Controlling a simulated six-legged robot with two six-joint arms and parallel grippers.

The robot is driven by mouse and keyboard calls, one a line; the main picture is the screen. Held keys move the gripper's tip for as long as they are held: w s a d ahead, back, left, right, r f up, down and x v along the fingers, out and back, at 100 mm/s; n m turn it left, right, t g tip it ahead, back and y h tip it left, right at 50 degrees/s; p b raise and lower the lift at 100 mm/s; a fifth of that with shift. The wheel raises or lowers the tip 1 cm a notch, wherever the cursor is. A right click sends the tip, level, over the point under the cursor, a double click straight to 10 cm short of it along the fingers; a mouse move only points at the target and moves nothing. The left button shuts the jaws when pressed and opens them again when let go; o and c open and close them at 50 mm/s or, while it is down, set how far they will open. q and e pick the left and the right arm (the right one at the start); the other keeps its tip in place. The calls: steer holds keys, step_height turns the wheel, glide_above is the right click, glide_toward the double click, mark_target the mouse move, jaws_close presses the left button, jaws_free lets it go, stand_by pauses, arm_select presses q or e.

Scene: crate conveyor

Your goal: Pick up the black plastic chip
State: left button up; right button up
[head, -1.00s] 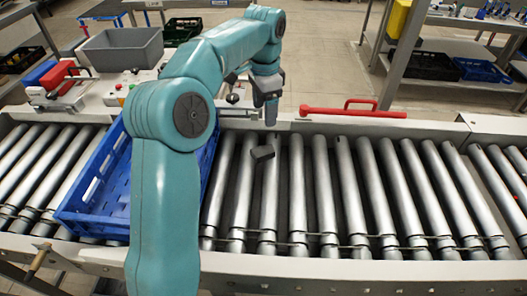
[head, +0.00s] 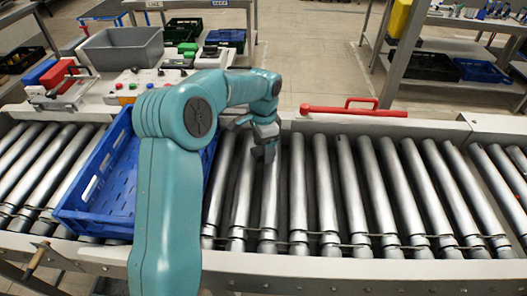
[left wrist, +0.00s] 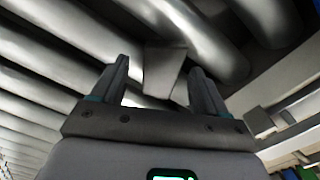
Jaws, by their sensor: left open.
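The black plastic chip lies on the conveyor rollers. In the head view, my left gripper (head: 265,150) points down at the rollers and mostly hides the chip there. I cannot tell how far the fingertips are above the rollers. My right gripper is in neither view.
A blue crate (head: 78,221) stands on the rollers left of my gripper, partly behind my left arm. A red bar (head: 352,112) lies along the conveyor's far rail. The rollers (head: 375,190) to the right are clear. A grey bin (head: 123,33) stands farther back.

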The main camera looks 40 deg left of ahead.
arm_select(q)
steer(key=shift+w, duration=0.1)
steer(key=shift+c, duration=0.3)
steer(key=c, duration=1.1)
